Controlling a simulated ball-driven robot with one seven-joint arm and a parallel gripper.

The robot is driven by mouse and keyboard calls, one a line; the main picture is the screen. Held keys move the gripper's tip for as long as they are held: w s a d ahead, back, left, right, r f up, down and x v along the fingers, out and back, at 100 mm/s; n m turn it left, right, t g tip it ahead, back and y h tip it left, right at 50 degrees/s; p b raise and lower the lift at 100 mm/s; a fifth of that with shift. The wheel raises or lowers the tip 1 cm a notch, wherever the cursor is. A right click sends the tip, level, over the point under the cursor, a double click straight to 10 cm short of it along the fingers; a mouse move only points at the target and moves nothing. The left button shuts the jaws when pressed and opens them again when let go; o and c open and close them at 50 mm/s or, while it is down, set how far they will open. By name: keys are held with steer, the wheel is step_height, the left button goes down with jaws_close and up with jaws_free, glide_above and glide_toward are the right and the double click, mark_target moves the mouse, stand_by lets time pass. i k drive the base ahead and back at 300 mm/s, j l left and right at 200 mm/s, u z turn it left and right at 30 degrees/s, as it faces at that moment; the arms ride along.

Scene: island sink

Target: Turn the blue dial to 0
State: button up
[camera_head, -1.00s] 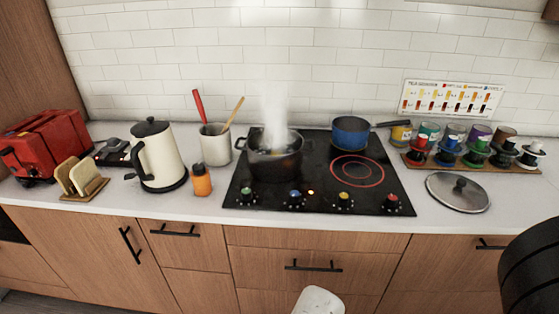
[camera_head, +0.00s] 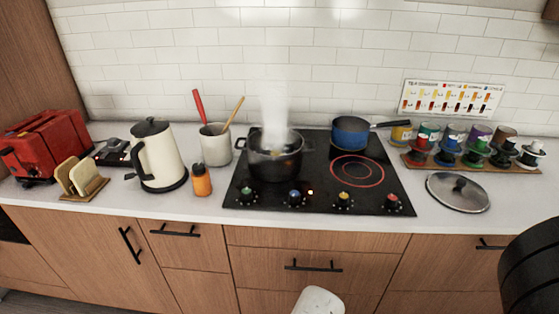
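The blue dial (camera_head: 294,197) is on the front edge of the black cooktop (camera_head: 318,198), second from the left in a row with a green dial (camera_head: 247,195), a yellow dial (camera_head: 343,200) and a red dial (camera_head: 391,203). A small orange light glows just right of the blue dial. Its number marks are too small to read. A dark pot (camera_head: 274,165) steams on the left burner behind it. My gripper is not clearly in view; only a white rounded part shows at the bottom edge and a black part at the lower right.
A blue pan (camera_head: 350,132) stands behind a red-glowing burner ring (camera_head: 357,171). An orange bottle (camera_head: 201,181), a kettle (camera_head: 158,160) and a utensil crock (camera_head: 215,146) stand left of the cooktop. A glass lid (camera_head: 458,192) lies to its right. The space before the dials is clear.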

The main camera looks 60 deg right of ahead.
mark_target(295, 197)
steer(key=z, duration=1.4)
steer(key=u, duration=0.1)
steer(key=k+l, duration=0.05)
